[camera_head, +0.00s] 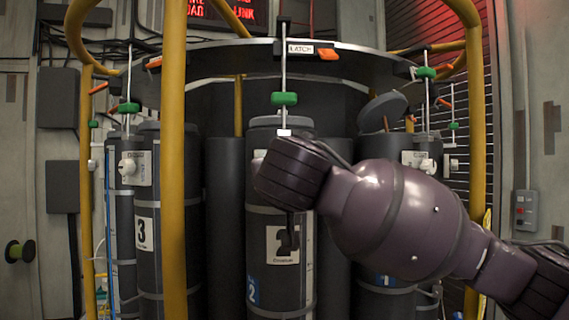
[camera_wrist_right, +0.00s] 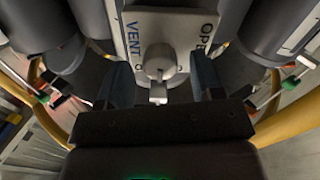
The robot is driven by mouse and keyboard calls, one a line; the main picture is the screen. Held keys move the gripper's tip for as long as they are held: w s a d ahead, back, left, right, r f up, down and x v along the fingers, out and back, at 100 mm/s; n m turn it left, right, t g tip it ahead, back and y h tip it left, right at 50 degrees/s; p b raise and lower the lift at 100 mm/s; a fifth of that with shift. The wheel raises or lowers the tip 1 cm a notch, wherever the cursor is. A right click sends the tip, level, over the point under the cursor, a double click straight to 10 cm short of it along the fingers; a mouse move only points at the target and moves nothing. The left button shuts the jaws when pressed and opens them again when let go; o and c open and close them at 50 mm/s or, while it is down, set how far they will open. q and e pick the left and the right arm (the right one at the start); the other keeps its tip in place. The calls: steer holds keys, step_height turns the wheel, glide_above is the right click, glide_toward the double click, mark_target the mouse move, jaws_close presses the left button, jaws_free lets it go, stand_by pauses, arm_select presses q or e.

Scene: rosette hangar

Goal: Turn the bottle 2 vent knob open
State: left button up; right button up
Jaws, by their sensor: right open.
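Bottle 2 (camera_head: 275,222) is a dark grey cylinder standing upright in the middle of the head view, with a number 2 label partly covered by my right arm. Its vent knob is hidden there behind my right gripper (camera_head: 290,175). In the right wrist view, the pale round vent knob (camera_wrist_right: 159,61) sits on a white plate (camera_wrist_right: 186,18) lettered VENT and OPEN. The knob's short lever points down in that picture. My right gripper (camera_wrist_right: 161,72) is open, with one finger on each side of the knob and visible gaps to it. My left gripper is out of view.
Bottle 3 (camera_head: 145,205), with its own white knob (camera_head: 128,167), stands to the left. Another bottle stands to the right behind my arm. Yellow posts (camera_head: 174,200) frame the rack. A rod with a green grip (camera_head: 284,99) hangs above bottle 2.

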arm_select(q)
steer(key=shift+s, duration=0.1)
arm_select(e)
steer(key=shift+w, duration=0.2)
steer(key=c, duration=0.9)
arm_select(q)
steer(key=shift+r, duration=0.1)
